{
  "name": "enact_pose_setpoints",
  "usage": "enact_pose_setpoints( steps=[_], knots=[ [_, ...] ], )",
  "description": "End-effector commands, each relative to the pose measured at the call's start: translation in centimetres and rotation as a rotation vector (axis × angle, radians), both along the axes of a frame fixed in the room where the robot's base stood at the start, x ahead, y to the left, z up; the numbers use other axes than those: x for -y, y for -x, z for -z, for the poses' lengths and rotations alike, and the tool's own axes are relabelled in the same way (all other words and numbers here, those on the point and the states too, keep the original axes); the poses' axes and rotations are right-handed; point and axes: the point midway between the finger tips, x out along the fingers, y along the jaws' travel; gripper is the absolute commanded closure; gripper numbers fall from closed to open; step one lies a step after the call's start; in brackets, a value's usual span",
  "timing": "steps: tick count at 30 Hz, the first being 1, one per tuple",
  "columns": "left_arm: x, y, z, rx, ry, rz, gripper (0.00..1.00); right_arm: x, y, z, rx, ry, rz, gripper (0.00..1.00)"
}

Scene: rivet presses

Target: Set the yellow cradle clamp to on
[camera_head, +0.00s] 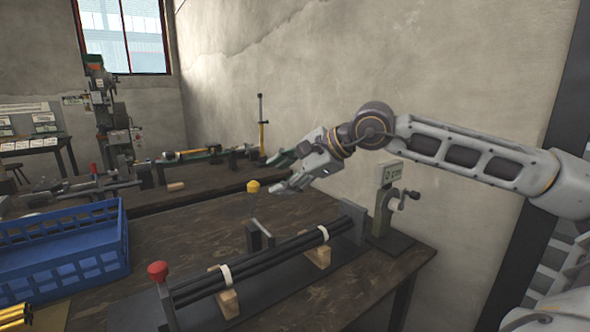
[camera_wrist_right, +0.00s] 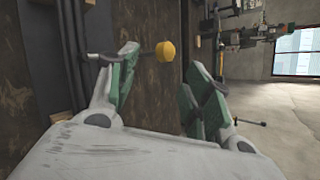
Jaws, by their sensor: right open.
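The yellow cradle clamp has a round yellow knob (camera_head: 253,187) on a thin upright lever, which rises from a dark bracket (camera_head: 259,236) behind the dark bars. The knob also shows in the right wrist view (camera_wrist_right: 166,51), in the gap between the fingers. Its rod passes partly hidden behind the left-hand finger. My right gripper (camera_head: 281,173) is open and empty, reaching in from the right with green-padded fingers pointing left. In the head view its tips are just right of and slightly above the knob; no contact shows. My left gripper is not in view.
A red-knobbed lever (camera_head: 158,272) stands at the near end of the bars (camera_head: 262,258), which rest on wooden blocks. A blue crate (camera_head: 65,255) sits at left. A crank device with a display (camera_head: 388,195) stands at the right end.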

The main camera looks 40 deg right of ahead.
Motion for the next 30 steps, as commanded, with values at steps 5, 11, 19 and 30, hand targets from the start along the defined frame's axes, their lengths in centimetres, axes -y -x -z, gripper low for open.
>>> enact_pose_setpoints(
  steps=[5, 11, 19, 30],
  knots=[
    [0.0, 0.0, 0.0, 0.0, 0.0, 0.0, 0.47, 0.4, 0.9, -0.7, 0.001, -0.001, 0.002, 0.5],
    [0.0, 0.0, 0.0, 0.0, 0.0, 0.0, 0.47, 0.8, 1.9, -1.4, 0.001, 0.001, 0.001, 0.5],
    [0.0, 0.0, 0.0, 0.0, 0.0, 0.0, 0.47, 1.1, 2.7, -1.9, -0.001, 0.0, 0.0, 0.5],
    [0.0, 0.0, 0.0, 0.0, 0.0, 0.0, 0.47, 1.1, 2.8, -1.9, -0.002, -0.001, -0.001, 0.5]
  ],
)
